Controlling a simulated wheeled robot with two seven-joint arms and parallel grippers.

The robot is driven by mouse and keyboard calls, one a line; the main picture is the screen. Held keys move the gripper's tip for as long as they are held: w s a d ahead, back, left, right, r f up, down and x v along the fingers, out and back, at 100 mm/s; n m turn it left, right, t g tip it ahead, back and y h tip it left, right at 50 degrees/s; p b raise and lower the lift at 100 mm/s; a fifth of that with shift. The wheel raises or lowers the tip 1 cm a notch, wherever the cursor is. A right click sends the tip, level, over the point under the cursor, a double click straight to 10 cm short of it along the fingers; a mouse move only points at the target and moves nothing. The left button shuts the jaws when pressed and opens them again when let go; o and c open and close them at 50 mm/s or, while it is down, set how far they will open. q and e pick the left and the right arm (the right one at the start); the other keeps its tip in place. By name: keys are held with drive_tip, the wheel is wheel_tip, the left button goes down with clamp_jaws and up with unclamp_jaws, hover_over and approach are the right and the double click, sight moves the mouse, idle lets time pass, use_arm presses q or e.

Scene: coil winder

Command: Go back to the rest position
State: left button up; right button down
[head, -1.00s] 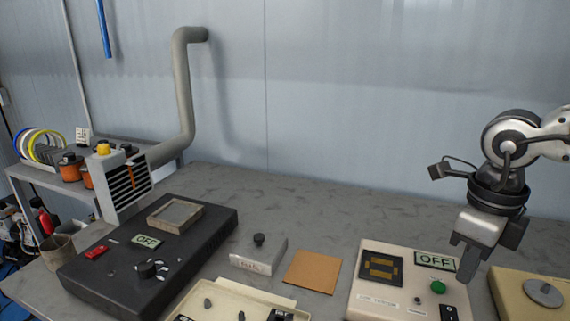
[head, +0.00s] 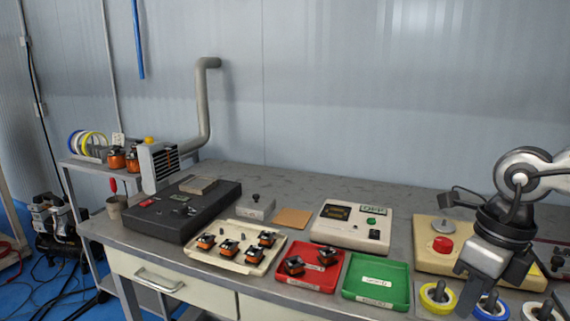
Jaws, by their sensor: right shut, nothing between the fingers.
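My right gripper (head: 477,288) is at the lower right of the head view, pointing down with its fingers together and nothing held. It hangs in front of the table's right part, by the spools of yellow tape (head: 437,297) and blue tape (head: 489,306). It partly hides the beige box with the red button (head: 442,245). My left gripper is not in view.
The grey worktable (head: 345,182) holds a black station (head: 183,222), a cream tray with several coils (head: 232,250), a red tray with two coils (head: 322,279), an empty green tray (head: 377,275) and a white tester (head: 350,234). A grey duct (head: 203,105) rises at the left.

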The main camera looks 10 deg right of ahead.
drive_tip(key=w+a+f+m+t+y+p, duration=0.1)
drive_tip(key=a+f+m+t+y, duration=0.3)
drive_tip(key=m+t, duration=0.5)
drive_tip(key=w+a+f+m+t+y+p, duration=0.15)
drive_tip(key=f+m+t+y, duration=0.35)
drive_tip(key=m, duration=0.7)
drive_tip(key=s+a+f+m+g+h, duration=0.1)
drive_tip(key=s+a+f+m+h, duration=0.2)
drive_tip(key=a+f+m, duration=0.2)
drive_tip(key=s+a+f+m+g+h, duration=0.2)
drive_tip(key=a+f+m, duration=0.4)
drive_tip(key=m, duration=0.7)
wheel_tip(320, 180, down, 3)
drive_tip(key=s+h+p, duration=0.1)
drive_tip(key=s, duration=0.1)
drive_tip(key=shift+s+r+h, duration=0.15)
drive_tip(key=shift+s+h, duration=0.15)
drive_tip(key=shift+h, duration=0.1)
drive_tip(key=shift+a, duration=0.1)
